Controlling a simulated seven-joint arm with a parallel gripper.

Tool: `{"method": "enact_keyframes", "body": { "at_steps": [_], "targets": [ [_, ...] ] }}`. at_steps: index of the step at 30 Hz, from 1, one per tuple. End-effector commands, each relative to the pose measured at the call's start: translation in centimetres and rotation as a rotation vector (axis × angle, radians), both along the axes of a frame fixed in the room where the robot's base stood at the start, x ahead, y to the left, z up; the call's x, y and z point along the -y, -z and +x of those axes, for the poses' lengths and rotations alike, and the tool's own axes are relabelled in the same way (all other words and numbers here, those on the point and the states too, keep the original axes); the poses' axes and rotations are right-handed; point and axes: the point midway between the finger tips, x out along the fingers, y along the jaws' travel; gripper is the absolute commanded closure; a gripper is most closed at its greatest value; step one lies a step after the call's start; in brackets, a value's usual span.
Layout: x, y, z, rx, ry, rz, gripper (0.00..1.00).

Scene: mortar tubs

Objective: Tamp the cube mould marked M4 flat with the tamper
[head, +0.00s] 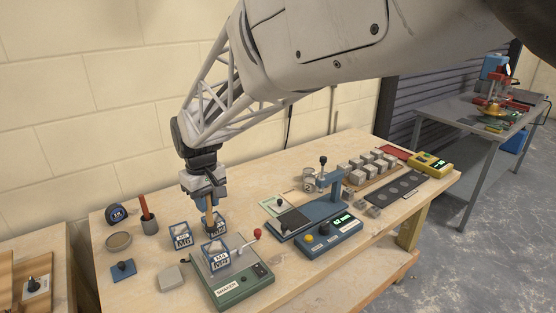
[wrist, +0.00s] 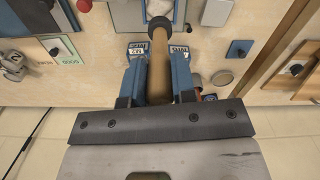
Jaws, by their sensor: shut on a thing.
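My gripper (head: 207,196) is shut on the wooden handle of the tamper (head: 210,214), which points down over the moulds. In the wrist view, the tamper (wrist: 159,62) runs between the jaws (wrist: 158,88) to a dark end. Three blue-framed cube moulds stand close together. The front mould (head: 214,256), whose label seems to read M4, sits on the green-based machine (head: 245,288). A left mould (head: 181,237) and a back right mould (head: 219,230) stand behind it. Pale mortar shows in the front mould. I cannot tell whether the tamper touches any mould.
A blue tester (head: 325,232) with an upright post is to the right. Grey cubes (head: 370,165) stand farther right.

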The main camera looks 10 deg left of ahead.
Motion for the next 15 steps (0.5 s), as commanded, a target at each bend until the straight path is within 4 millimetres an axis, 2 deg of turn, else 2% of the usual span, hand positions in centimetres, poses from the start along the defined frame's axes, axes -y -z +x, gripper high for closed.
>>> {"method": "enact_keyframes", "body": {
  "at_steps": [15],
  "targets": [
    [0.0, 3.3, 0.0, 0.000, 0.000, 0.000, 1.00]
  ]
}}
